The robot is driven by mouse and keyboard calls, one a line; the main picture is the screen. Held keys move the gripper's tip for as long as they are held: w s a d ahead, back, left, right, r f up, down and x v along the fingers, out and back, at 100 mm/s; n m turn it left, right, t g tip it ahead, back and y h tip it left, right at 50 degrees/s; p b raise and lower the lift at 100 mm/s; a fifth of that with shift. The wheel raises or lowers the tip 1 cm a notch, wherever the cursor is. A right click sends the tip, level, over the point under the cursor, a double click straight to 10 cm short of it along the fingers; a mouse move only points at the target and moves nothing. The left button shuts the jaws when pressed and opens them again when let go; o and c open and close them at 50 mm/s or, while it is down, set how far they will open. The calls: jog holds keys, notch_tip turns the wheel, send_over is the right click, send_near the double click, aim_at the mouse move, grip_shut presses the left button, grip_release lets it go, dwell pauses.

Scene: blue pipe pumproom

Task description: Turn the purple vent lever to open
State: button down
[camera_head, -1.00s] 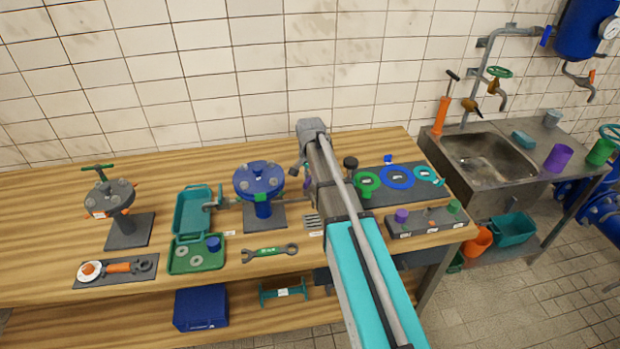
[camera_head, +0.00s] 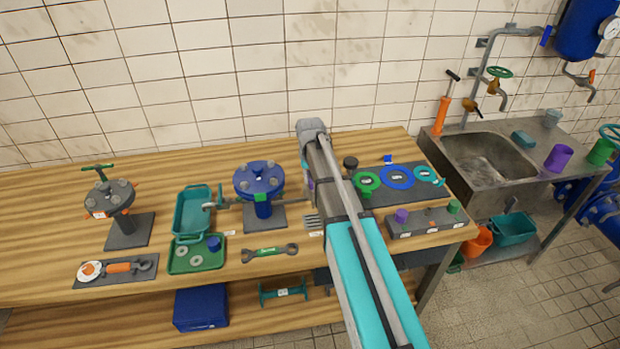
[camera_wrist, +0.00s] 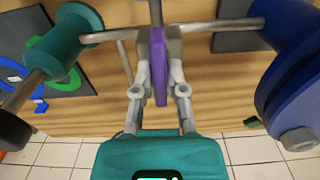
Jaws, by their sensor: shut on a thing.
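The purple vent lever (camera_wrist: 159,66) stands upright in the middle of the wrist view, on a grey pipe line between a blue flange (camera_wrist: 295,75) at right and a teal fitting (camera_wrist: 64,38) at left. My gripper (camera_wrist: 160,62) is shut on the lever, with a grey finger on each side. In the head view my arm covers most of the valve; only a purple sliver (camera_head: 310,184) shows at the arm's left edge. The blue flange (camera_head: 259,180) stands left of my arm. The fingers are hidden there.
A second flange stand (camera_head: 110,198) is at left. A sink (camera_head: 488,158) is at right.

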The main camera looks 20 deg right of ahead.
jog(key=shift+n, duration=0.5)
jog(key=c, duration=0.7)
grip_release()
jog(key=shift+m, duration=0.4)
